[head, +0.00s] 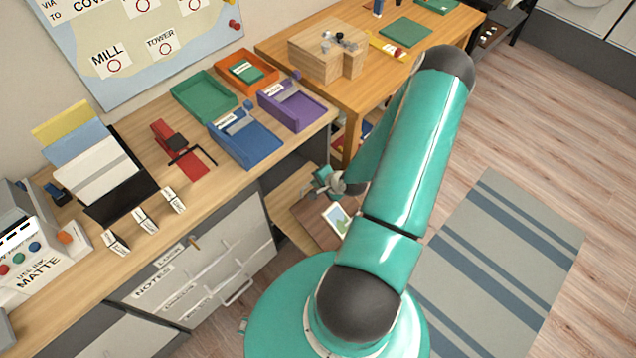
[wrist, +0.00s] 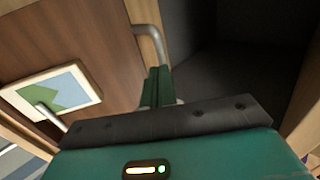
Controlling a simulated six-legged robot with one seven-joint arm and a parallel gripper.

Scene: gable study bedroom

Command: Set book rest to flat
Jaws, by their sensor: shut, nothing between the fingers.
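The book rest seems to be the black tilted stand (head: 124,205) on the left part of the desk in the head view. White, blue and yellow sheets lean back on it. Small white label cards (head: 144,220) stand along its front; their words are too small to read. My gripper (head: 324,180) is low beside the desk's right end, well to the right of the stand and apart from it. In the wrist view my gripper (wrist: 157,88) has its green fingers together and empty, close to a brown wooden panel with a grey bar handle (wrist: 150,38). The stand is not in that view.
A red device (head: 178,150) with a black frame stands right of the stand. Blue (head: 247,142), purple (head: 293,106), green (head: 204,96) and orange trays fill the desk's right end. A white box (head: 32,262) marked MATTE is left. A picture (wrist: 52,90) lies on the panel.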

